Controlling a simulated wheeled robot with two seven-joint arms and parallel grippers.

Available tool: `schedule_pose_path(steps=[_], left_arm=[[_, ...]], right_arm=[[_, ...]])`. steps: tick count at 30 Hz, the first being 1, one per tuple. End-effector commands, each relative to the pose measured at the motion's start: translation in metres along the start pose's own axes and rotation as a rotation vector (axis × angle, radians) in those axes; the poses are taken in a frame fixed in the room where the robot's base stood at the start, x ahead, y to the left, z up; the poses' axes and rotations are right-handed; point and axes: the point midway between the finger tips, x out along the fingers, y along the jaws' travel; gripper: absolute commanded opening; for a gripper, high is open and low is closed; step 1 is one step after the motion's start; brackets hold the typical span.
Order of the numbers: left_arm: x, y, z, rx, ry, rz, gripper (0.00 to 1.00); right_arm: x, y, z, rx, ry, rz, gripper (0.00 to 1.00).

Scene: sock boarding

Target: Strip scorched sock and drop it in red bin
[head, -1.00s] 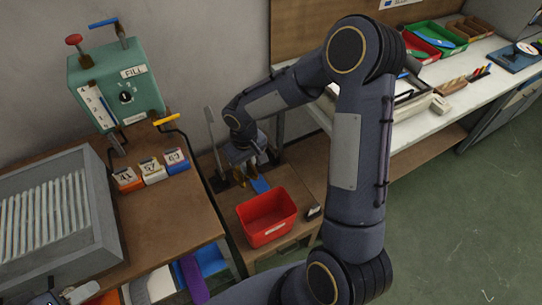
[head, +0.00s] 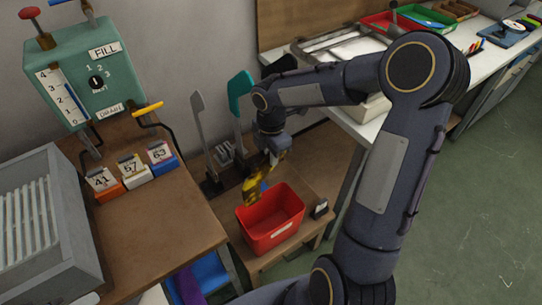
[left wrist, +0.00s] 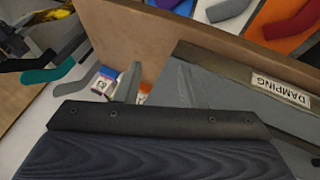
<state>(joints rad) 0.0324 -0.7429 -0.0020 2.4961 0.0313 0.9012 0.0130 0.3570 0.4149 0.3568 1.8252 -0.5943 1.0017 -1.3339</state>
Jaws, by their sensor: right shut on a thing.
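My right gripper (head: 272,160) is in the head view, above and behind the red bin. It is shut on a yellow sock with dark brown patches (head: 255,190), which hangs down at the bin's back left rim. The teal form also shows in the left wrist view (left wrist: 55,72). My left gripper's fingers are not clear there.
The green fill machine (head: 85,75), numbered blocks (head: 130,172) and a grey slatted box (head: 40,225) stand on the left table. A small dark block (head: 320,209) lies right of the bin. In the left wrist view, a box labelled damping (left wrist: 281,90) is close.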

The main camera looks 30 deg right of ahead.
Motion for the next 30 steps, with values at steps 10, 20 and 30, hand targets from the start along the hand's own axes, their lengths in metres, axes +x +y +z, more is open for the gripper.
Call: schedule_pose_path(steps=[10,20,30], left_arm=[[0.027,-0.012,0.013,0.000,0.000,0.000,0.36],[0.052,-0.024,0.026,0.000,-0.001,0.000,0.36],[0.072,-0.033,0.037,0.000,-0.001,0.000,0.36]], right_arm=[[0.035,0.000,0.000,0.001,0.001,-0.001,0.01],[0.068,-0.001,0.000,0.003,0.001,-0.001,0.01],[0.094,-0.001,0.000,0.002,0.000,-0.001,0.01]])
